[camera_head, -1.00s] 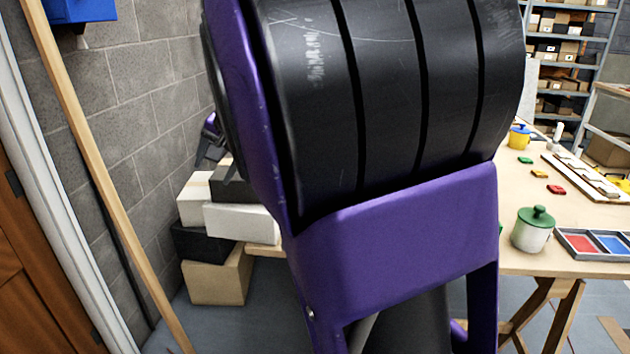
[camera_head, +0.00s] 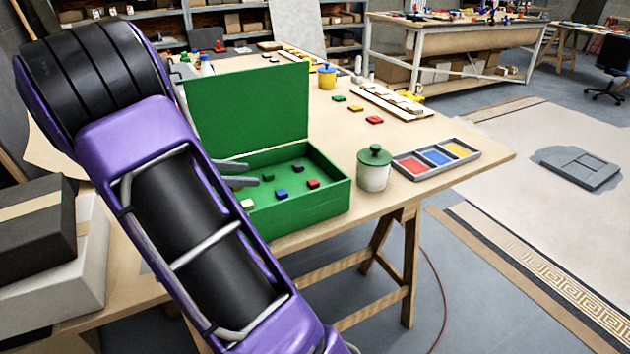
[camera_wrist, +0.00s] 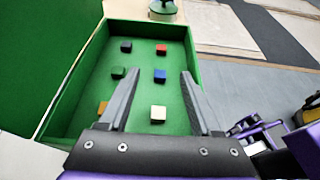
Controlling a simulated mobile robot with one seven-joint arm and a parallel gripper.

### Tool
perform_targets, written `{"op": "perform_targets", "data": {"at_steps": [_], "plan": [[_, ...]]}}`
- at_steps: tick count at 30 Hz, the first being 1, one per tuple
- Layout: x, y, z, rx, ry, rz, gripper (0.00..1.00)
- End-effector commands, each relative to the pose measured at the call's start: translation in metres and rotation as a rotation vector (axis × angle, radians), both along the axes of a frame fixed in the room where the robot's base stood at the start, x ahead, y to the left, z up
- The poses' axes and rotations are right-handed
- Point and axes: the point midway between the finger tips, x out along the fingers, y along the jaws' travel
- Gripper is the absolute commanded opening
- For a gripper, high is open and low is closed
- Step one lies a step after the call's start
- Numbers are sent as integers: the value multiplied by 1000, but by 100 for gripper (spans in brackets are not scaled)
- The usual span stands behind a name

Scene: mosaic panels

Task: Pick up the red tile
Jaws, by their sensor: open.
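A small red tile (camera_head: 313,184) lies on the floor of an open green box (camera_head: 330,207), near its right side. In the wrist view the red tile (camera_wrist: 161,49) is in the far part of the box, beyond a blue tile (camera_wrist: 159,76). My gripper (camera_head: 253,174) is open and empty over the left part of the box. In the wrist view its two fingers (camera_wrist: 160,72) point toward the blue and red tiles, and the red tile is apart from both. Another red tile (camera_head: 374,120) lies on the table behind the box.
The box also holds dark (camera_wrist: 126,46), green (camera_wrist: 118,72), white (camera_wrist: 158,113) and orange (camera_wrist: 103,107) tiles. Its raised lid (camera_head: 250,105) stands behind. A green-lidded jar (camera_head: 374,170) and a divided colour tray (camera_head: 397,159) stand right of the box on the table (camera_head: 450,185).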

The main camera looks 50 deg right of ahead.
Motion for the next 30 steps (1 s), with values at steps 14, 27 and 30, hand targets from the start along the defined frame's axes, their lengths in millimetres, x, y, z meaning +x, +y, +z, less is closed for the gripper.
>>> {"op": "perform_targets", "data": {"at_steps": [14,27,30], "plan": [[-28,-86,-39,-1,-2,-4,65],[-40,-115,-57,2,-2,-5,65],[-45,-128,-65,1,-1,-5,65]]}}
